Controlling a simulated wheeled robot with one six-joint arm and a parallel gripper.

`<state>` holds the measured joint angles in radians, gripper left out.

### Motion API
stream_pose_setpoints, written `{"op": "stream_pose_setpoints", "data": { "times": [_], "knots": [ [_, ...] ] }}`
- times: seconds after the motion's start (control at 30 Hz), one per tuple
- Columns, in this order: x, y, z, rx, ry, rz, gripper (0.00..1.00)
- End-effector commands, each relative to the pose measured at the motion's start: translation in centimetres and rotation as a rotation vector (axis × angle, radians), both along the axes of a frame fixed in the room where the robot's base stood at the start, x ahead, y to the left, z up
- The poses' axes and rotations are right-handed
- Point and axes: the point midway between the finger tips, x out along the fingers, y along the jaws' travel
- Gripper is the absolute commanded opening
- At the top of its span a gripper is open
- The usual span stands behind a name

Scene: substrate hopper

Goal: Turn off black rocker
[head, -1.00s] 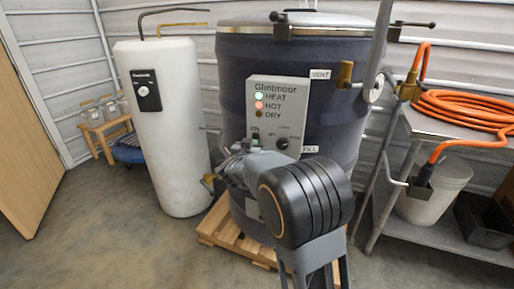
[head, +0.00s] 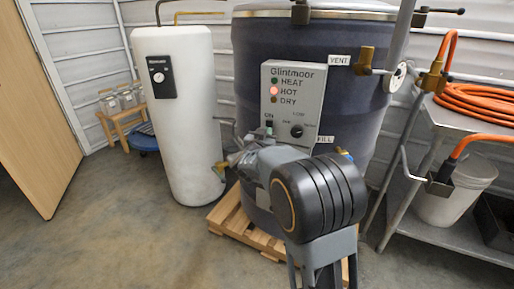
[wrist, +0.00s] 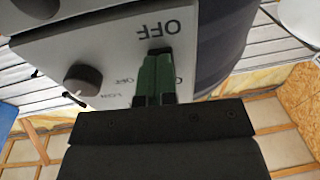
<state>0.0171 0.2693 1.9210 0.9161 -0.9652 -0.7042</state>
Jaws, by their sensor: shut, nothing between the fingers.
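The grey control panel (head: 313,103), marked Glintmoor, is on the front of the dark blue drum (head: 345,105). The black rocker (head: 269,125) is at its lower left, below the lamps. The HEAT lamp (head: 274,80) is dark, the HOT lamp (head: 274,91) glows red, and the DRY lamp (head: 273,100) is unlit. In the wrist view my gripper (wrist: 157,58) is shut and empty, its green fingertips at the rocker under the upside-down OFF label. The fingertips cover most of the rocker, so its tilt and exact contact cannot be told.
A black dial knob (wrist: 83,78) is beside the fingers in the wrist view. The drum stands on a wooden pallet (head: 226,215). A white tank (head: 180,120) stands left. A metal shelf (head: 440,118) with an orange hose (head: 475,104) stands right. Floor at left is clear.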

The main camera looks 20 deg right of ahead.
Motion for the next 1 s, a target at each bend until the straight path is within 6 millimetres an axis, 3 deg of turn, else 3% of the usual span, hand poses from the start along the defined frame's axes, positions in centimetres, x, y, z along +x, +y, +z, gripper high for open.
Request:
{"op": "stream_pose_setpoints", "data": {
  "times": [0.5, 0.7, 1.0],
  "knots": [
    [-6.7, 6.9, -0.7, 0.000, 0.003, 0.007, 0.00],
    [-8.5, 8.4, -0.9, 0.000, 0.002, 0.004, 0.00],
    [-9.3, 8.9, -1.1, 0.000, 0.003, 0.000, 0.00]
  ]
}}
